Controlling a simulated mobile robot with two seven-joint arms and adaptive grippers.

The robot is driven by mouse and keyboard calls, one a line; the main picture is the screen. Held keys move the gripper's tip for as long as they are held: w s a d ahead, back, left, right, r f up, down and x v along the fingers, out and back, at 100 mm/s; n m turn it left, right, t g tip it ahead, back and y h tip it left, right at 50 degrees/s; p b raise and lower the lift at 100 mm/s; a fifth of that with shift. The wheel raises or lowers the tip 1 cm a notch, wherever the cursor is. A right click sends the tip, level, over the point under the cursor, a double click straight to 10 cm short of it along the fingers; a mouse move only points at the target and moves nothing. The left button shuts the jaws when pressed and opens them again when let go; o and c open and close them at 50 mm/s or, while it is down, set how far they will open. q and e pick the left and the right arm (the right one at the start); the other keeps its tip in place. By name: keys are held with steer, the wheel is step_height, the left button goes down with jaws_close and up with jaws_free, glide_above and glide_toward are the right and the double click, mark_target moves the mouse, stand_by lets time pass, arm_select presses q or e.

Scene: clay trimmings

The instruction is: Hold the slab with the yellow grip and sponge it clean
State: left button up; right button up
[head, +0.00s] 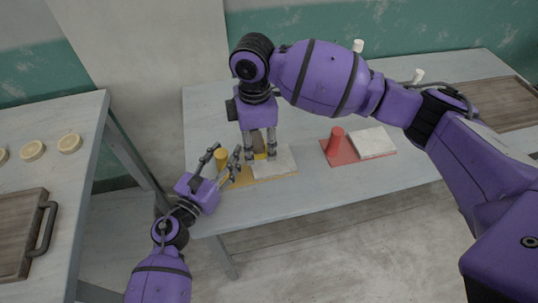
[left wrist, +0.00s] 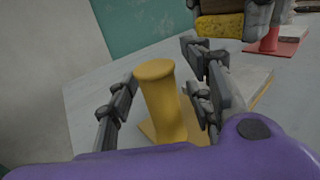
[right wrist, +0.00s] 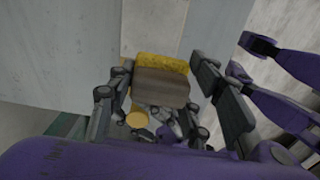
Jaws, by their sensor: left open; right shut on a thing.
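The yellow grip (head: 221,157) is an upright flanged post on a yellow board (head: 243,181). A pale slab (head: 280,164) lies on this board, right of the grip. My left gripper (head: 223,165) is open, its fingers on either side of the grip; the left wrist view shows the grip (left wrist: 160,98) between them, with no clear contact. My right gripper (head: 259,152) points down near the slab's left end, shut on the sponge. The sponge (left wrist: 220,27) shows yellow in the left wrist view; the right wrist view shows a brown, wood-like block against its yellow edge (right wrist: 162,63). Sponge-slab contact is unclear.
A red grip (head: 335,141) stands on a red board (head: 343,160) with another pale slab (head: 373,142), to the right. A wooden tray (head: 495,103) lies farther right. A side table at left holds round discs (head: 70,143) and a handled board (head: 20,230).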

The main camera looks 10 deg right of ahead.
arm_select(q)
steer(key=v, duration=1.2)
